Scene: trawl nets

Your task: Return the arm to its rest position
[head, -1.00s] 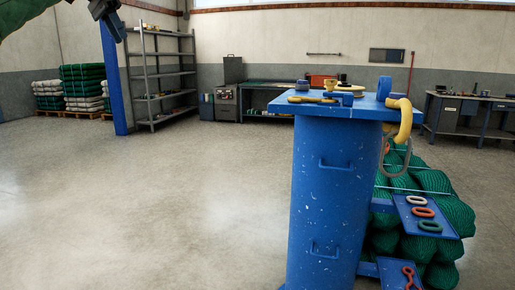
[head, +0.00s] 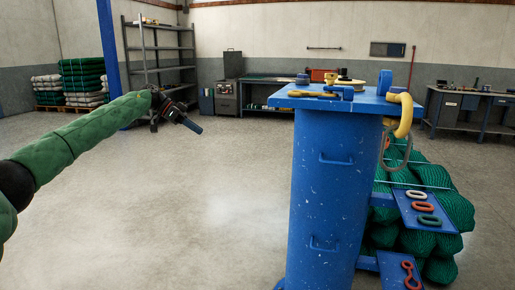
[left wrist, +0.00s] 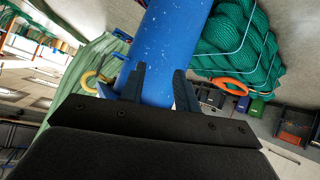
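My left arm, in a green sleeve, reaches in from the left of the head view. Its dark gripper (head: 188,122) hangs over open floor, left of the blue pillar, and touches nothing. In the left wrist view the two fingers (left wrist: 158,86) stand apart with nothing held between them. The blue pillar shows beyond them (left wrist: 168,45). My right gripper is in neither view.
A blue pillar (head: 333,200) with a tool-covered top (head: 375,104) stands right of centre. Green net bundles (head: 440,205) and blue shelves with coloured links (head: 405,203) are beside it. A grey rack (head: 160,50) stands behind. Floor at left centre is clear.

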